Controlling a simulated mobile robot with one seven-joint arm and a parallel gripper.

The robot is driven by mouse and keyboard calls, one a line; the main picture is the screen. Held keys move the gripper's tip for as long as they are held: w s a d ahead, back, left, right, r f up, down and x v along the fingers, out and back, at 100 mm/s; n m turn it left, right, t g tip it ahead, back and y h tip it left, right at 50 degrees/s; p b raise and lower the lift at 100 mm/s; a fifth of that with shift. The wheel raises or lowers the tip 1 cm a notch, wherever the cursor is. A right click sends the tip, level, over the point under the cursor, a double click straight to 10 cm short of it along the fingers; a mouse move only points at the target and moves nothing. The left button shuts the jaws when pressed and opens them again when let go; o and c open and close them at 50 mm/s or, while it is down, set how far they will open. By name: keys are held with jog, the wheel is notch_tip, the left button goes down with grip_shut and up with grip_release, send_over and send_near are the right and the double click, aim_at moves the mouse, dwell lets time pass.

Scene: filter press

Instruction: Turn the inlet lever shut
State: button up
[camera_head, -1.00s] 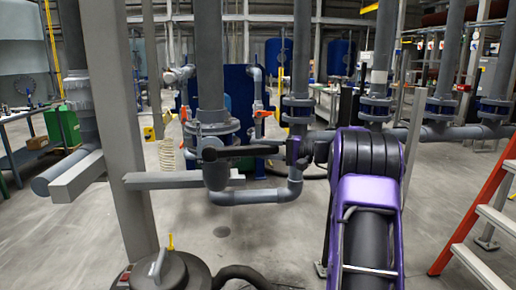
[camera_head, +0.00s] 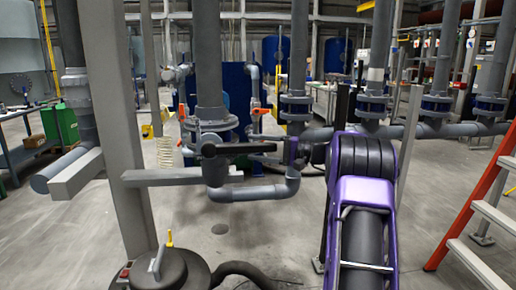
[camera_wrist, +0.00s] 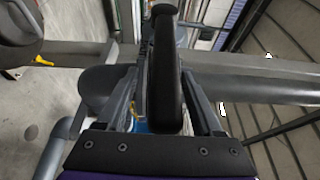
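The inlet lever (camera_head: 238,148) is a black bar with a rounded end, roughly level in front of the grey vertical pipe and its valve (camera_head: 214,172) in the head view. In the wrist view the lever (camera_wrist: 167,75) runs lengthwise between the two fingers of my gripper (camera_wrist: 162,95). A gap shows between the left finger and the lever; the right finger is very close, and contact there cannot be told. The fingers look open around the lever. In the head view my purple and black wrist is at the lever's right, and the fingertips are hard to make out.
A grey post (camera_head: 112,120) and a horizontal beam (camera_head: 170,178) stand left of the valve. A dark round drum (camera_head: 165,272) with a hose is at the front. An orange ladder (camera_head: 478,205) stands at the right. Flanged pipes line the back right. Open floor lies between.

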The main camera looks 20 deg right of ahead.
jog(key=shift+d, duration=0.15)
jog(key=p+v, duration=0.1)
jog(key=v, duration=1.6)
jog(key=shift+s, duration=0.25)
